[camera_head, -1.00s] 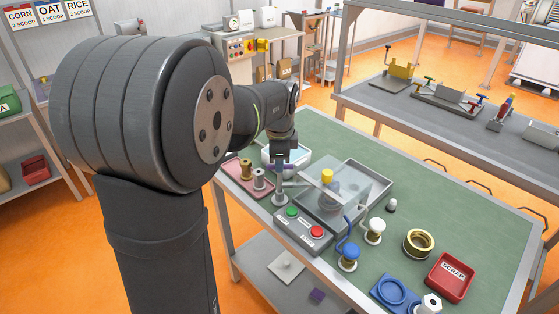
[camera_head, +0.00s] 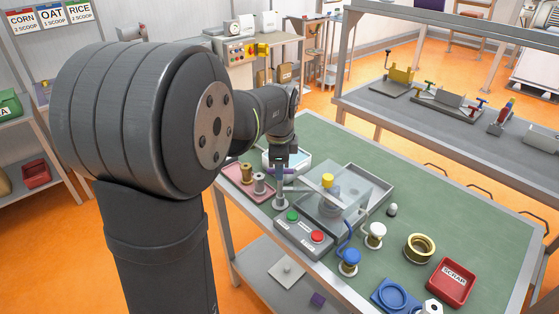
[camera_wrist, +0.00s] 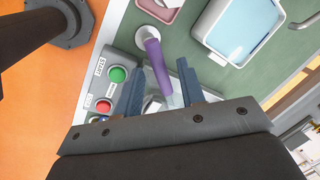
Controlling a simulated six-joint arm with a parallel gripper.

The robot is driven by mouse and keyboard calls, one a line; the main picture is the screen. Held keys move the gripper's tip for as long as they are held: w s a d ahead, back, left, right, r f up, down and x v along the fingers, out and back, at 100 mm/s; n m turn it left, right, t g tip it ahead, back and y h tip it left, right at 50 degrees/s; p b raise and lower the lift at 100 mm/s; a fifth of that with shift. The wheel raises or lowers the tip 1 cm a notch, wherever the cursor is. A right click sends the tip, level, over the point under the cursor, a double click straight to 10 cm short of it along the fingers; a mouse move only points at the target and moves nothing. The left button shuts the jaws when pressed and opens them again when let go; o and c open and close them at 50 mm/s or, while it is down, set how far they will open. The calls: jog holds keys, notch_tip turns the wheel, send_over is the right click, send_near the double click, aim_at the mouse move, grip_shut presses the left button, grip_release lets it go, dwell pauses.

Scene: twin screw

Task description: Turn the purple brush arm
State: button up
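The purple brush arm (camera_wrist: 154,55) shows in the wrist view, running from a round pale post top (camera_wrist: 147,34) down between my two blue fingers. My gripper (camera_wrist: 161,70) is open, with one finger on each side of the purple arm. Gaps show on both sides, so the fingers look apart from it. In the head view, my gripper (camera_head: 279,172) is low over the grey post (camera_head: 281,198) at the left of the green bench. There, the purple arm is mostly hidden by my gripper.
A control box with a green button (camera_wrist: 117,74) and a red button (camera_wrist: 103,105) is close beside my left finger. A blue-lined tray (camera_wrist: 238,28) lies to the right. In the head view, a clear-covered housing with a yellow knob (camera_head: 328,181) stands right of the post.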

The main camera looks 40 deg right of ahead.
notch_tip(320, 180, up, 17)
jog(key=s+a, duration=0.2)
jog(key=shift+s+a, duration=0.15)
jog(key=shift+s, duration=0.05)
dwell(0.5)
jog(key=f, duration=0.5)
jog(key=w+d+f, duration=0.1)
jog(key=f, duration=0.5)
jog(key=w+d+f, duration=0.1)
jog(key=f, duration=0.5)
jog(key=shift+w+d+f, duration=0.1)
jog(key=shift+w+d, duration=0.05)
jog(key=shift+w, duration=0.05)
